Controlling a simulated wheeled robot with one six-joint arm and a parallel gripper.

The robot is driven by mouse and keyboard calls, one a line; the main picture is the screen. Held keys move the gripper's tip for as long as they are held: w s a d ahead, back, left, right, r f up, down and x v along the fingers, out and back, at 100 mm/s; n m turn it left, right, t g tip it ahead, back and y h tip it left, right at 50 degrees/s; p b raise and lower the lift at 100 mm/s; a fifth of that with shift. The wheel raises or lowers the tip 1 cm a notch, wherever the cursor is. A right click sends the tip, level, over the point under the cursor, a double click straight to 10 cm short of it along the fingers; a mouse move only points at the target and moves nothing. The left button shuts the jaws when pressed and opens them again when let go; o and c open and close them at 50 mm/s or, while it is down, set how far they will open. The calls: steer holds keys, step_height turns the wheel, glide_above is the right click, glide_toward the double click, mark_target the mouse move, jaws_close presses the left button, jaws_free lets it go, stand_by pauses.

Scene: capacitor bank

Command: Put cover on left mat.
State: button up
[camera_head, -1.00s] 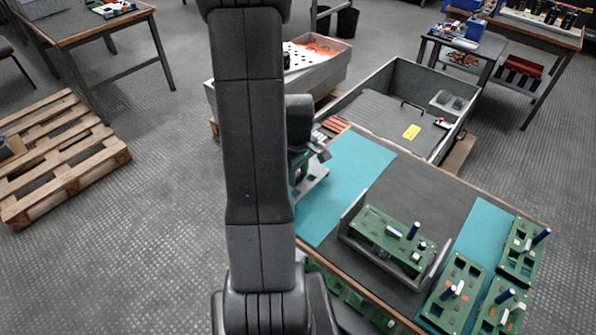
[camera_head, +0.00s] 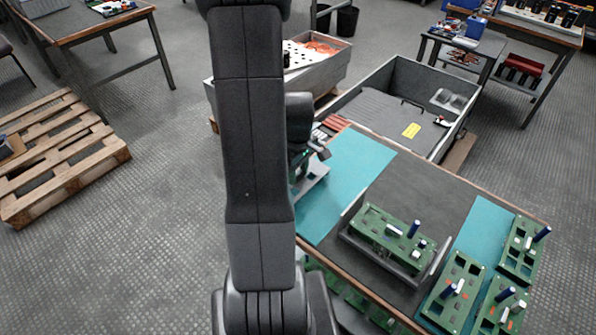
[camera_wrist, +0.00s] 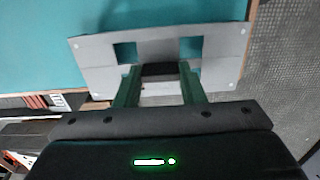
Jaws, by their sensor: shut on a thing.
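The cover is a light grey plate (camera_wrist: 158,45) with two square cut-outs and small corner holes, in the wrist view. My gripper (camera_wrist: 160,85), with green fingers, is shut on it near its middle edge. In the head view the cover (camera_head: 314,180) shows partly, beside my arm at the left edge of the table. The left mat (camera_head: 350,172) is the teal strip on the table's left side; it also fills the wrist view's background (camera_wrist: 30,45). The cover is over the left mat's near-left corner and overhangs the table edge. I cannot tell whether it touches the mat.
A green circuit board (camera_head: 385,235) sits in a grey holder on the dark middle of the table. Several more boards stand on the right teal mat (camera_head: 482,232). A grey bin (camera_head: 400,115) stands behind the table. The left mat's visible surface is clear.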

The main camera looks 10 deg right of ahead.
steer(key=shift+f+b, duration=0.65)
steer(key=shift+f, duration=0.05)
stand_by(0.9)
steer(key=o, duration=1.2)
steer(key=shift+c, duration=0.2)
step_height(320, 180, up, 14)
steer(key=p, duration=0.1)
steer(key=shift+f, duration=0.15)
step_height(320, 180, down, 14)
steer(key=shift+r+b, duration=0.1)
steer(key=shift+b, duration=0.35)
steer(key=shift+r, duration=0.15)
